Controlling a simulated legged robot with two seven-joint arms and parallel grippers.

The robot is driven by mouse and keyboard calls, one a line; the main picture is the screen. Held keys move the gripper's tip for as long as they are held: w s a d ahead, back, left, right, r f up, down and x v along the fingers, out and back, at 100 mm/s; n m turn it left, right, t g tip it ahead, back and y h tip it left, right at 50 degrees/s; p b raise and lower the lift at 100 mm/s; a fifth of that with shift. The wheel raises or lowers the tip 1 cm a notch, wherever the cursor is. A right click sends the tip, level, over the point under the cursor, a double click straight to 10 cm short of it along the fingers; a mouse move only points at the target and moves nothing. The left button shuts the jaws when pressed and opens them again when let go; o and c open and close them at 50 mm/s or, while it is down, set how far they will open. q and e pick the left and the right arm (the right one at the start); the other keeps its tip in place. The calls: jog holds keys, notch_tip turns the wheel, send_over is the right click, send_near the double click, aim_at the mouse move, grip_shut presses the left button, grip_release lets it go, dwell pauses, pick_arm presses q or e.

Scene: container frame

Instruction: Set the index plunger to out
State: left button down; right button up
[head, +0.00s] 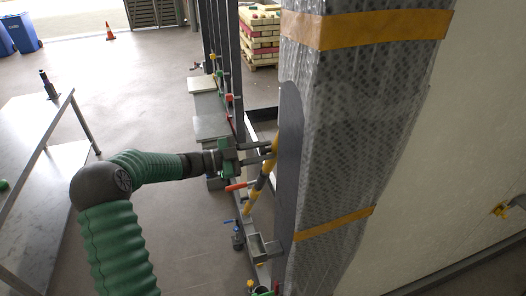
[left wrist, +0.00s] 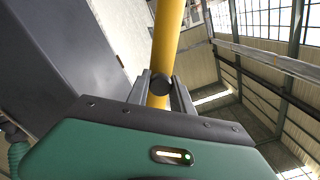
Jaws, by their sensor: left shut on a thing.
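My left gripper (head: 272,151) reaches in from the left to a yellow tube (head: 254,195) beside the wrapped column. In the left wrist view its two fingers (left wrist: 161,86) are closed on a dark round knob (left wrist: 160,83), which looks like the index plunger. The knob sits in front of the yellow tube (left wrist: 167,35). In the head view the plunger is hidden by the gripper, and I cannot tell whether it is in or out. My right gripper is not in view.
A column in bubble wrap with orange tape (head: 365,30) stands close right of the gripper. A frame with a red-handled part (head: 240,186) and a grey bracket (head: 264,248) is below. A metal table (head: 40,150) is at left. Open floor lies between.

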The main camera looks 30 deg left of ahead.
pick_arm(q)
jog(key=shift+s+f, duration=0.1)
jog(key=shift+f, duration=0.2)
jog(key=shift+s+a+b, duration=0.3)
jog(key=shift+s+a, duration=0.2)
jog(key=c, duration=1.4)
grip_release()
jog(key=shift+s, duration=0.1)
jog(key=shift+o, duration=1.3)
jog(key=shift+a, duration=0.2)
jog(key=shift+a+r, duration=0.1)
jog(key=shift+a, duration=0.1)
